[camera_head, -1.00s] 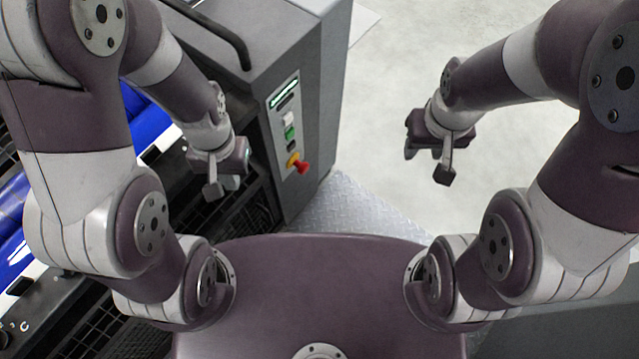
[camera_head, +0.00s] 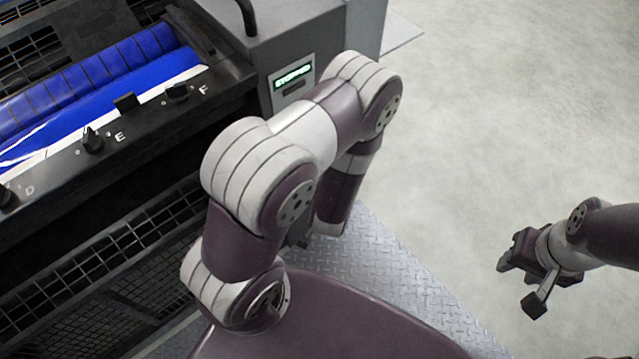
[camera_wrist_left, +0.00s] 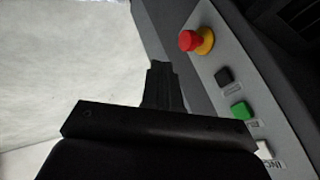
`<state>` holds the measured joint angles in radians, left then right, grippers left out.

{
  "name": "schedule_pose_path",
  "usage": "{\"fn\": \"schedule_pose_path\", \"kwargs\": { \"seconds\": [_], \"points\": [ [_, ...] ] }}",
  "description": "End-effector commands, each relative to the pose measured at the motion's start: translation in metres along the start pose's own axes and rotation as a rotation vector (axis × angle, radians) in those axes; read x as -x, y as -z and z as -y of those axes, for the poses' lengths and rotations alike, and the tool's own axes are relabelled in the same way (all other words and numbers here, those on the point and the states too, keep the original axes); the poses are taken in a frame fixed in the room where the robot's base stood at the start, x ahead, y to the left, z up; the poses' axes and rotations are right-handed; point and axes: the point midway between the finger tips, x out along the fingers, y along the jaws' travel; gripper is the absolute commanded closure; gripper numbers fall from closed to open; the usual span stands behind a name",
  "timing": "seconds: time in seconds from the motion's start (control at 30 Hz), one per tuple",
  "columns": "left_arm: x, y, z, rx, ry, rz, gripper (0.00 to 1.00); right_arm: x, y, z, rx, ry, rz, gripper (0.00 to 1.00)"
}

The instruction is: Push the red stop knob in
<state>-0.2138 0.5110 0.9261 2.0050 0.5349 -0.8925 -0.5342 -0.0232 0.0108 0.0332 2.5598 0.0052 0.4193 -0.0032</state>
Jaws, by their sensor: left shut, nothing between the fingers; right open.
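The red stop knob (camera_wrist_left: 189,40) is a round red cap on a yellow collar (camera_wrist_left: 206,42), standing out from a grey control panel in the left wrist view. My left gripper (camera_wrist_left: 162,75) is shut and empty. In that view its fingers appear below and left of the knob, with a visible gap between them. In the head view my left arm covers the knob and the lower panel, and the left fingertips are hidden. My right gripper (camera_head: 520,284) is open and empty over the pale floor at the right, far from the panel.
Black (camera_wrist_left: 225,76), green (camera_wrist_left: 240,110) and white (camera_wrist_left: 263,149) buttons line the panel beside the knob. A lit green display (camera_head: 293,74) tops the panel. The press with blue rollers (camera_head: 110,70) fills the left. Floor to the right is clear.

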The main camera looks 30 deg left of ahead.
Motion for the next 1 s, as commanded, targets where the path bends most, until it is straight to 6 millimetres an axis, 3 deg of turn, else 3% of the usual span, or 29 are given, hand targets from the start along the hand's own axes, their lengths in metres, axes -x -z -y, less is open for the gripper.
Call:
{"fn": "schedule_pose_path", "kwargs": {
  "seconds": [0.17, 0.6, 0.8, 1.0],
  "points": [
    [-0.013, -0.001, -0.001, 0.002, 0.000, 0.001, 1.00, -0.005, -0.001, 0.000, 0.000, 0.000, 0.000, 0.57],
    [-0.105, -0.002, -0.001, 0.003, -0.001, 0.002, 1.00, -0.029, -0.004, 0.000, 0.000, 0.000, 0.000, 0.57],
    [-0.115, 0.000, 0.027, 0.005, 0.000, 0.002, 1.00, -0.027, -0.003, 0.000, 0.000, 0.000, 0.000, 0.57],
    [-0.119, 0.000, 0.035, 0.002, -0.001, 0.001, 1.00, -0.027, -0.003, 0.000, 0.000, 0.000, 0.000, 0.57]
  ]
}}
